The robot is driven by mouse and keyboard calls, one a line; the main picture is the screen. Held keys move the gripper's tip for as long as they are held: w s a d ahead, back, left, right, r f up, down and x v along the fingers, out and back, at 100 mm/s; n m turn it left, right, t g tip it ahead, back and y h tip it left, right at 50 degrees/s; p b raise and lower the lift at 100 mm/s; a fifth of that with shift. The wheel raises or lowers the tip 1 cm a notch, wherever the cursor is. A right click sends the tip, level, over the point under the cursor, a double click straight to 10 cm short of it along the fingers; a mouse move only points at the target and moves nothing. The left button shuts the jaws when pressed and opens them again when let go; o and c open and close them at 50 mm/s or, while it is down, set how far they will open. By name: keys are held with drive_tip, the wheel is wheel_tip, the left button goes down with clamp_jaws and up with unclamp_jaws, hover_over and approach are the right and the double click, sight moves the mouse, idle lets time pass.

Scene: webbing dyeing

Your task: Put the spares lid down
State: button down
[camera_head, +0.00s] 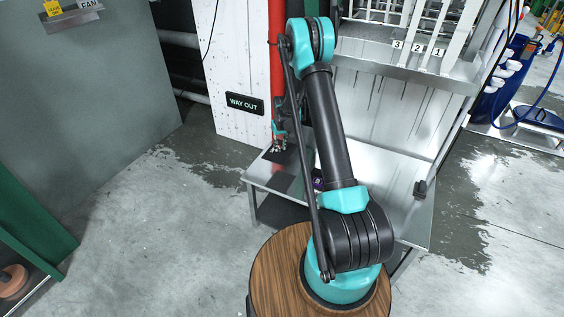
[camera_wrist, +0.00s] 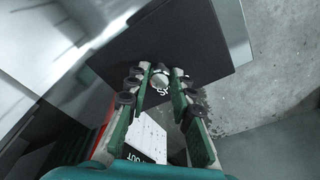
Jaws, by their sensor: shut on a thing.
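The spares lid (camera_wrist: 207,42) is a dark, flat, square plate with a round pale knob at its middle and partly hidden white lettering. My gripper (camera_wrist: 160,80) has its fingers closed around the knob in the wrist view. The lid overlaps the metal bench and the wet floor in that view. I cannot tell whether it touches the bench or hangs above it. In the head view my gripper (camera_head: 279,147) is small, at the bench's left back corner, partly hidden by my arm. A dark patch on the bench below it may be the lid or its reflection.
The metal bench (camera_head: 385,170) has clear room to the right of my arm. A small purple-and-dark object (camera_head: 318,183) lies partly behind my arm. A white post with a WAY OUT sign (camera_head: 244,103) and a red pipe (camera_head: 277,60) stand close behind my gripper.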

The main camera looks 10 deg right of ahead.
wheel_tip(320, 180, down, 10)
drive_tip(key=shift+r, duration=0.1)
idle(0.4)
drive_tip(key=c, duration=1.3)
unclamp_jaws()
drive_tip(key=shift+f, duration=0.2)
